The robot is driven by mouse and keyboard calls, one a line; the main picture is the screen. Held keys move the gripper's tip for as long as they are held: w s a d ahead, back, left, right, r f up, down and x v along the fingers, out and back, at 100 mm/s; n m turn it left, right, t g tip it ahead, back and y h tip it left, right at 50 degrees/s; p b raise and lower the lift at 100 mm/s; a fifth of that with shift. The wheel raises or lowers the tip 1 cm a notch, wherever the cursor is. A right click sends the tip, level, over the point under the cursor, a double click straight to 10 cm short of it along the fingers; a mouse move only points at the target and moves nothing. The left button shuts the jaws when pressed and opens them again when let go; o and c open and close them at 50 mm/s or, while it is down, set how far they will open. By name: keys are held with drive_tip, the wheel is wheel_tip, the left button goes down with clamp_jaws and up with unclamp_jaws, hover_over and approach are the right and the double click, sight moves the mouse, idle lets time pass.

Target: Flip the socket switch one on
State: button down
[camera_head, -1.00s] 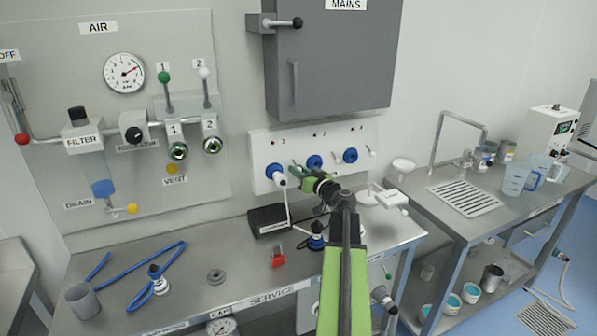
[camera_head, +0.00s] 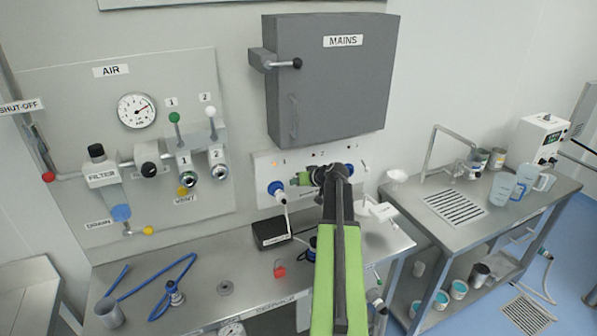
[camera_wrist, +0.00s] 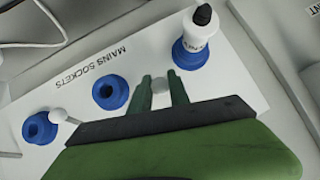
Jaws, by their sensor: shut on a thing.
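The mains sockets panel (camera_head: 262,170) is on the wall below the grey mains box. Socket one (camera_head: 278,188) is blue, at the left end, with a white plug in it; the wrist view also shows this plug (camera_wrist: 198,38). My gripper (camera_head: 297,181) reaches the panel just right of socket one. In the wrist view its two green fingers (camera_wrist: 160,84) are shut around the pale ball knob of socket switch one (camera_wrist: 160,86). The lever behind the knob is mostly hidden. My arm hides socket two in the head view.
Another socket (camera_wrist: 110,92) and a second switch knob (camera_wrist: 58,115) lie beside my fingers. The mains box (camera_head: 330,85) overhangs the panel. A black box (camera_head: 272,232) with a white cable stands on the bench below.

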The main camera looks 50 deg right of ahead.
drive_tip(key=shift+w+d+r+g+y+p, duration=0.15)
drive_tip(key=shift+r+g+p, duration=0.3)
drive_tip(key=shift+p, duration=0.55)
drive_tip(key=shift+w+a+r+g+y+p, duration=0.1)
drive_tip(key=shift+r+g+y+p, duration=0.15)
drive_tip(key=shift+g+p, duration=0.55)
drive_tip(key=shift+p, duration=0.4)
drive_tip(key=c, duration=1.2)
unclamp_jaws()
drive_tip(key=shift+c, duration=0.2)
drive_tip(key=d+p+v, duration=0.1)
drive_tip(key=p+v, duration=1.2)
drive_tip(key=v, duration=0.4)
drive_tip(key=shift+a+r, duration=0.2)
drive_tip(key=shift+a, duration=0.2)
